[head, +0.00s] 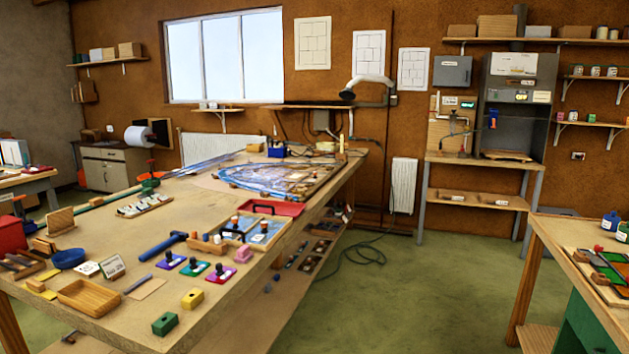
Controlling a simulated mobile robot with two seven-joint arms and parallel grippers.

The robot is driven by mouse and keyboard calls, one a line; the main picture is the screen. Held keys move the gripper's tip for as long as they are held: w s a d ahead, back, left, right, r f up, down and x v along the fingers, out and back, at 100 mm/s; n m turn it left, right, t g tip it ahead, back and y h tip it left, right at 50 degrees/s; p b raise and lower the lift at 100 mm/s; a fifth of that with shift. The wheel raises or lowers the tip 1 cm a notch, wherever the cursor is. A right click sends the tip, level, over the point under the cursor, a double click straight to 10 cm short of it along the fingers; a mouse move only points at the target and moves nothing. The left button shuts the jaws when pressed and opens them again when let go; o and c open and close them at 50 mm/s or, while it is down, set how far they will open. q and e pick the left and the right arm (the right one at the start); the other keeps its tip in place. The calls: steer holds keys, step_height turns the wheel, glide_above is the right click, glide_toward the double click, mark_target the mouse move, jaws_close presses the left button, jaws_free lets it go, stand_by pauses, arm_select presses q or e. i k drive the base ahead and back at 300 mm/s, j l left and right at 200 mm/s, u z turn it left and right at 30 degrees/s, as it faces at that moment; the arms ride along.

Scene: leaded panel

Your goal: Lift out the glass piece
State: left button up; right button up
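Several things with glass are in the head view, and I cannot tell which holds the task's glass piece. A large leaded panel with bluish glass (285,178) lies flat at the far end of the long workbench. A small wooden-framed panel with pale blue glass (266,233) lies near the bench's right edge, with small knobbed items on it. A panel with green and orange glass (610,268) lies on the table at the right, cut by the picture's edge. Neither of my grippers is in view.
The long workbench (200,205) carries a red tray (272,208), a blue-handled hammer (162,246), a wooden tray (88,297), and several coloured pads with black knobs. Green floor (420,290) lies open between it and the right table (555,232). A cable (360,252) lies there.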

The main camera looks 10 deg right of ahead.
mark_target(315, 175)
steer(key=i+l+z, duration=0.3)
steer(key=i, duration=0.2)
steer(key=i+l+z, duration=0.2)
steer(key=i+z, duration=0.15)
steer(key=i, duration=0.2)
steer(key=i+l+z, duration=0.1)
steer(key=i+z, duration=0.2)
steer(key=i, duration=1.65)
steer(key=i+u, duration=0.25)
steer(key=i, duration=0.15)
steer(key=i+l+u, duration=0.2)
steer(key=i, duration=0.15)
steer(key=i+l+u, duration=0.25)
steer(key=i, duration=0.15)
steer(key=i+l+u, duration=0.2)
steer(key=u, duration=0.2)
steer(key=i+l+u, duration=0.6)
steer(key=l+u, duration=0.25)
steer(key=i+l+u, duration=0.15)
steer(key=l+u, duration=0.25)
steer(key=j, duration=0.1)
